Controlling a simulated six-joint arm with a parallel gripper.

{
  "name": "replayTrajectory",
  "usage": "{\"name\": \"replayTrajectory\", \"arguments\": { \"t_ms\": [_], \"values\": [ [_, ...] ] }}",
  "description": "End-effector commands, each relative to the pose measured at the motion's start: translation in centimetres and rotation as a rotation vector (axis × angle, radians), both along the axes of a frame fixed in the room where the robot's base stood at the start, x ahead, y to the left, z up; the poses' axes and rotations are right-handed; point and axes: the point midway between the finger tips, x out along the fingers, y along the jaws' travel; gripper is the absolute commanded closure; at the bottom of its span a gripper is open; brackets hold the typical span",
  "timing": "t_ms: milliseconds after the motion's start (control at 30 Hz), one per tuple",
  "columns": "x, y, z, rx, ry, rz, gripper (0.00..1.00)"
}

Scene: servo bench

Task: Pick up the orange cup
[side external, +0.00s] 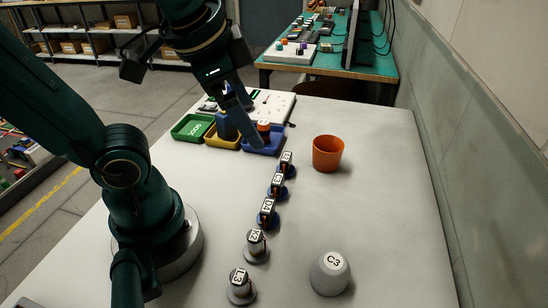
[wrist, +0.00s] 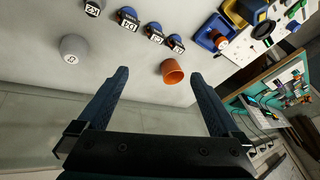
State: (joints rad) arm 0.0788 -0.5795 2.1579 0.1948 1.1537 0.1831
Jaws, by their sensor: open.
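The orange cup (side external: 328,154) stands upright on the white table, right of the row of labelled parts in the side view. In the wrist view the orange cup (wrist: 173,72) shows ahead of my gripper, between the lines of its two fingers but beyond their tips. My gripper (side external: 246,124) is above the table near the coloured trays, left of the cup and apart from it. In the wrist view my gripper (wrist: 160,72) has its fingers wide apart with nothing between them. Part of the gripper is hidden by the arm in the side view.
A grey cup marked C3 (side external: 330,273) sits upside down near the front right. Several labelled servo parts (side external: 267,212) stand in a row. Green (side external: 190,128), yellow and blue trays lie at the back. The table between the orange and grey cups is clear.

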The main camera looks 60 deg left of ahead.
Motion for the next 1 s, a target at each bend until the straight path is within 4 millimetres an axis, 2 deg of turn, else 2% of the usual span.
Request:
{"name": "replayTrajectory", "arguments": {
  "t_ms": [167, 300, 400, 600, 867, 1000],
  "values": [
    [2.8, 2.5, -0.6, 0.340, 0.130, -0.320, 0.00],
    [6.4, 4.2, -0.6, 0.677, 0.265, -0.642, 0.00],
    [9.2, 4.6, -0.3, 0.908, 0.362, -0.857, 0.00],
    [13.7, 4.0, 0.2, 1.251, 0.513, -1.156, 0.00],
    [18.3, 1.5, 0.6, 1.607, 0.680, -1.427, 0.00],
    [18.2, 1.7, -2.9, 1.611, 0.692, -1.437, 0.00]
  ]
}}
